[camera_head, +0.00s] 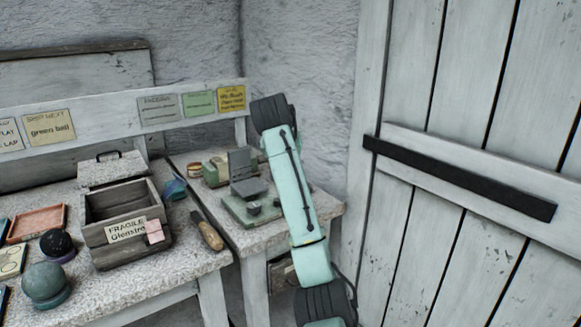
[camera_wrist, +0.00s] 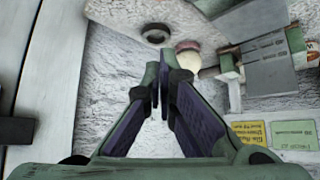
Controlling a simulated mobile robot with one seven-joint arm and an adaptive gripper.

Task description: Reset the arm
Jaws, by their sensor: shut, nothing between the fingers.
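My gripper (camera_wrist: 157,88) shows in the wrist view, its two dark fingers close together with nothing between them. It hangs in the air in front of the pale rough wall, apart from the things on the bench. My mint-green arm (camera_head: 290,190) rises through the middle of the head view, in front of the right-hand bench. My gripper cannot be made out in the head view.
A wooden crate (camera_head: 104,204) marked fragile, a green sphere (camera_head: 44,283) and a wooden-handled tool (camera_head: 207,232) are on the left bench. A grey-green device (camera_head: 248,190) stands on the right bench. A plank door (camera_head: 470,120) is at right.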

